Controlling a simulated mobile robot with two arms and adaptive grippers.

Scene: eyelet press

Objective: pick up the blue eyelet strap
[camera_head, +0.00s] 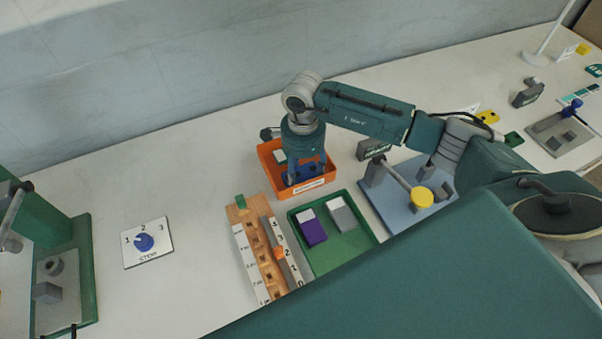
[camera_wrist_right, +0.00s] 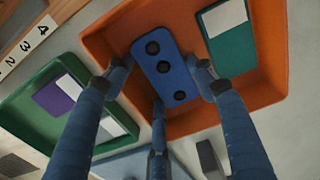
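The blue eyelet strap (camera_wrist_right: 166,62) lies in the orange tray (camera_wrist_right: 110,42) in the right wrist view. It is a flat blue bar with three dark round holes. My right gripper (camera_wrist_right: 162,78) reaches down into the tray with its fingers spread around the strap, one at each long side and one near its lower end. Small gaps seem to show at the sides, so it looks open. In the head view my right gripper (camera_head: 304,172) is over the orange tray (camera_head: 327,181) and mostly hides the strap. My left gripper is not in view.
A teal-and-white piece (camera_wrist_right: 232,45) lies beside the strap in the tray. A green tray (camera_head: 357,247) with purple and grey pieces, a wooden numbered rack (camera_head: 262,255) and a blue-based press (camera_head: 385,201) stand close by.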

